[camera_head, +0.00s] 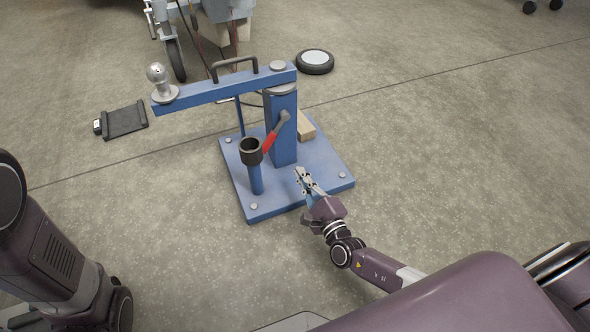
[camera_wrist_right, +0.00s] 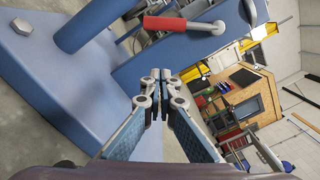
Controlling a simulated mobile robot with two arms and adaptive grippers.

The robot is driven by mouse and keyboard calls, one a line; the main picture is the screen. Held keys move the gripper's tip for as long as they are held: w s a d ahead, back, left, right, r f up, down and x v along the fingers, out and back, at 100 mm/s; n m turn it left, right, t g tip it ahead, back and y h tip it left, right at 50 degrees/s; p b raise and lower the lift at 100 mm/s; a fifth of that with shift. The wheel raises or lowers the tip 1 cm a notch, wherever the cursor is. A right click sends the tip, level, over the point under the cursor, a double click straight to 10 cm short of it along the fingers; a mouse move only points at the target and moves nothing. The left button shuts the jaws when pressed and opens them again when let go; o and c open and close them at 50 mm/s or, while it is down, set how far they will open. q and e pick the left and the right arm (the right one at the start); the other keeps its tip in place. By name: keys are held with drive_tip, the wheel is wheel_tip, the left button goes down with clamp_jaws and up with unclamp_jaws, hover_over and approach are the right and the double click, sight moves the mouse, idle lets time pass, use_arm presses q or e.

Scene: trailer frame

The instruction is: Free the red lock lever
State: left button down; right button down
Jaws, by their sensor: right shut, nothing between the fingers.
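The red lock lever (camera_head: 271,138) has a red grip and a grey end joined to the blue upright post (camera_head: 284,138). It slants down and left, its lower end close to the black cup (camera_head: 251,150) on a short blue post. In the right wrist view the red lever (camera_wrist_right: 165,23) lies across the top, beyond the fingertips. My right gripper (camera_head: 301,174) is shut and empty, in front of the post and below the lever, apart from it; its fingertips also meet in the right wrist view (camera_wrist_right: 160,80). My left arm shows at the left edge, but its gripper is not in view.
The blue base plate (camera_head: 298,200) carries the post and a blue beam (camera_head: 215,88) with a handle and a ball. A wooden block (camera_head: 306,126) lies behind the post. A wheel (camera_head: 315,62) and a black flat device (camera_head: 125,121) lie on the floor. Floor at right is clear.

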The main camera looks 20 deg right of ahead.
sight(268, 145)
drive_tip(key=w+a+b, duration=0.1)
drive_tip(key=w, duration=0.2)
drive_tip(key=w+a+r+b, duration=0.1)
drive_tip(key=w, duration=0.1)
drive_tip(key=w+a+r+b, duration=0.1)
drive_tip(key=w, duration=0.2)
drive_tip(key=shift+w+b, duration=0.35)
drive_tip(key=shift+b, duration=0.05)
drive_tip(key=shift+w+a+r, duration=0.1)
drive_tip(key=shift+a+r, duration=0.15)
drive_tip(key=shift+a, duration=0.15)
drive_tip(key=a+r+p, duration=0.1)
drive_tip(key=a+p, duration=0.1)
drive_tip(key=p, duration=0.1)
drive_tip(key=shift+a+r, duration=0.2)
drive_tip(key=shift+r, duration=0.2)
drive_tip(key=shift+a+r+p, duration=0.1)
drive_tip(key=shift+a+p, duration=0.2)
drive_tip(key=shift+a, duration=0.25)
